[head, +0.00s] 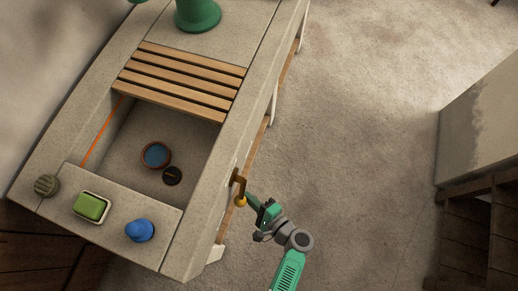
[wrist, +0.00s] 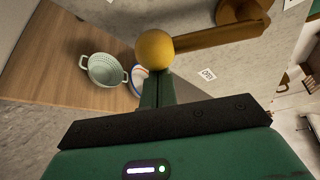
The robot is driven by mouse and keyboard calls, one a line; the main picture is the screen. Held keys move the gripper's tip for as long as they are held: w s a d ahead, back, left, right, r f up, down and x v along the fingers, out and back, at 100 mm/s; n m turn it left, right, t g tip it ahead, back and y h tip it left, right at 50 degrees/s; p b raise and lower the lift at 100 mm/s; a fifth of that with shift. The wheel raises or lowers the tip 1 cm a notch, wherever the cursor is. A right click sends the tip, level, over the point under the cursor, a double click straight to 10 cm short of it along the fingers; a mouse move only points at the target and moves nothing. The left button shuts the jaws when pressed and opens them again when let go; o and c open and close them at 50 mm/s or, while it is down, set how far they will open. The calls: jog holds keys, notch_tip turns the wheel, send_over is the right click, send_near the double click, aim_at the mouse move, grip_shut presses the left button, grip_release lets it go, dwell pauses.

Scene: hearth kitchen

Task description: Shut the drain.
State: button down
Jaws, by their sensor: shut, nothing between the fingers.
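The sink drain (head: 156,154) is a round opening with a brown rim and blue inside, in the basin floor. A dark round piece (head: 172,175) lies beside it, not over it. A brass lever (head: 241,187) with a yellow ball knob (head: 241,202) is on the counter's outer front face. In the wrist view the lever (wrist: 215,36) runs left from a round brass pivot (wrist: 243,10) to the yellow ball (wrist: 154,50). My gripper (head: 250,198) is shut and empty, its fingertips (wrist: 157,74) right at the ball; whether they touch is unclear.
A small label (wrist: 207,74) is on the front face near the lever, too small to read. A colander (wrist: 103,69) and a rimmed plate (wrist: 138,80) are on a wooden surface. Green soap (head: 91,206) and a blue object (head: 139,230) sit by the basin. Open floor (head: 350,120) lies right.

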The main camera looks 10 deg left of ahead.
jog(key=shift+s+a+r, duration=0.1)
jog(key=shift+s, duration=0.1)
dwell(0.6)
notch_tip(320, 180, down, 3)
jog(key=w+d+b, duration=0.1)
jog(key=w+b, duration=0.2)
jog(key=b, duration=0.1)
jog(key=r+p+v, duration=0.1)
jog(key=p+v, duration=0.2)
jog(key=v, duration=0.7)
jog(key=shift+d, duration=0.3)
jog(key=shift+w, duration=0.15)
